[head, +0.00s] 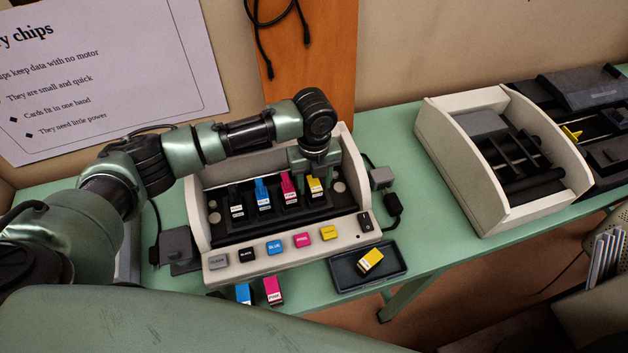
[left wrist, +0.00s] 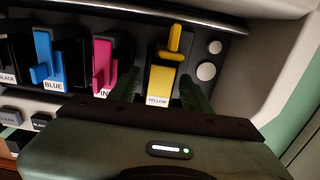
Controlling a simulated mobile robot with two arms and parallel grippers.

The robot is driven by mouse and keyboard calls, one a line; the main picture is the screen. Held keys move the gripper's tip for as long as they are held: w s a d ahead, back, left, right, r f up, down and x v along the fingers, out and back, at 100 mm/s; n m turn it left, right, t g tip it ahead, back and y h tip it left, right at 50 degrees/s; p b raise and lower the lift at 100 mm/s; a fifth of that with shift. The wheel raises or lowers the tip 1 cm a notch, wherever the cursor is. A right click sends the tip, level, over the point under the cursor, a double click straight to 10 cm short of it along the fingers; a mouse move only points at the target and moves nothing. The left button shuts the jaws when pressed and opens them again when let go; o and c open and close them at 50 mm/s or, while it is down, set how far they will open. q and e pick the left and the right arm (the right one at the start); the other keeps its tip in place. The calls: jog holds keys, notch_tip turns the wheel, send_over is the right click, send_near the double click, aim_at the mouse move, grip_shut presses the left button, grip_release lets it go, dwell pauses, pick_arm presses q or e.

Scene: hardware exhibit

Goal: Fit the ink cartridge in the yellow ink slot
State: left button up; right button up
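The cream printer (head: 205,225) has a row of ink slots holding black, blue, pink and yellow pieces. A yellow piece with a raised tab and a YELLOW label sits in the rightmost slot (head: 316,184); it also shows in the left wrist view (left wrist: 162,80). My left gripper (head: 318,160) is above that slot, pointing down. In the left wrist view its fingers (left wrist: 158,92) are apart, one on each side of the yellow piece, with gaps visible. Another yellow ink cartridge (head: 371,261) with a white label lies in a dark tray (head: 345,283) in front of the printer.
A blue cartridge (head: 243,293) and a pink cartridge (head: 272,290) are at the table's front edge. Colour-labelled buttons (head: 275,247) line the printer's front. A grey adapter with a cable (head: 382,178) lies to its right.

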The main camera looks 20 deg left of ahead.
aim_at(314, 183)
pick_arm(q)
notch_tip(314, 183, up, 13)
jog(key=b, duration=0.2)
jog(key=shift+f, duration=0.2)
dwell(0.5)
